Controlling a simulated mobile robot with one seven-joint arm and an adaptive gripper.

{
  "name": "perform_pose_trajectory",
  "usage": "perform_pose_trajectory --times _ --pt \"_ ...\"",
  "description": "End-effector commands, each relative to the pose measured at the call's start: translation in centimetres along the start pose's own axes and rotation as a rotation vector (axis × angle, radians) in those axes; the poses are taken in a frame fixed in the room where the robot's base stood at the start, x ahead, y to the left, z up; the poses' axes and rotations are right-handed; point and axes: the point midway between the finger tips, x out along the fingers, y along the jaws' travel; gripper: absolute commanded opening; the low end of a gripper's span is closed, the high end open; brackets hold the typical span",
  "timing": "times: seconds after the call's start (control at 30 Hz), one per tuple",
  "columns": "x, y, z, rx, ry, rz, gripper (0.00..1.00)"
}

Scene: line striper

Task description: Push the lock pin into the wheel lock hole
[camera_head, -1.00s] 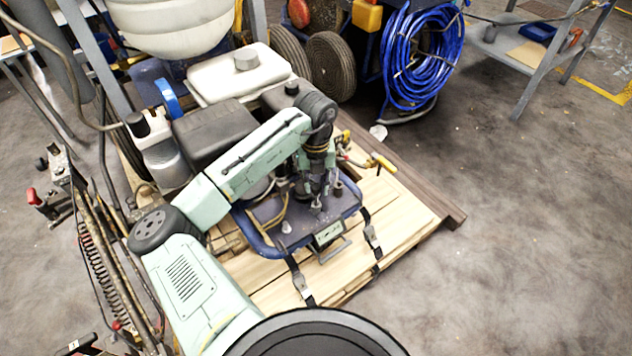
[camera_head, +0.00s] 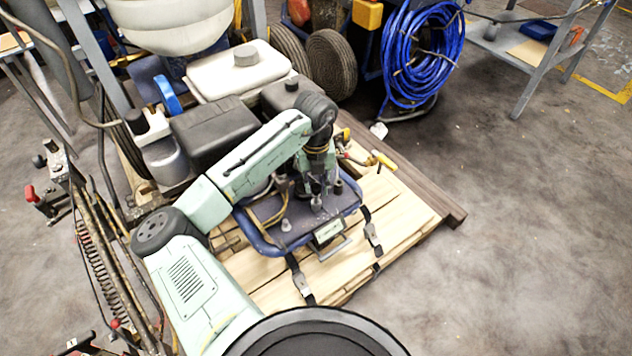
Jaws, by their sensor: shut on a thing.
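My gripper (camera_head: 317,193) points down over the blue-framed plate (camera_head: 268,222) at the front of the line striper. It is shut on a small, dark upright piece, which I take to be the lock pin; the fingers and wrist hide most of it. The gripper is low, close to the plate; I cannot tell whether the piece touches it. The wheel lock hole cannot be made out. A small grey knob (camera_head: 286,225) stands on the plate to the left of the gripper.
The plate rests on wooden boards (camera_head: 405,215) with black straps (camera_head: 371,232). A yellow-handled valve (camera_head: 384,160) is right of my wrist. The white tank (camera_head: 238,72) and black engine housing (camera_head: 213,128) stand behind my arm. Open floor (camera_head: 530,220) lies to the right.

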Motion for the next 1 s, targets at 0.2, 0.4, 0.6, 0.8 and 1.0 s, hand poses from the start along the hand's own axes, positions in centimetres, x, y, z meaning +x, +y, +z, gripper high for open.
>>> perform_pose_trajectory --times 0.2,0.4,0.6,0.8,1.0 --pt "0.6 0.0 0.0 0.000 0.001 -0.001 0.00" --pt "1.1 0.0 0.0 0.000 0.001 -0.001 0.00" --pt "1.6 0.0 0.0 0.000 0.000 0.000 0.00" --pt "1.7 0.0 0.0 0.000 0.000 0.000 0.00" --pt "1.7 0.0 0.0 0.000 0.000 0.000 0.00"
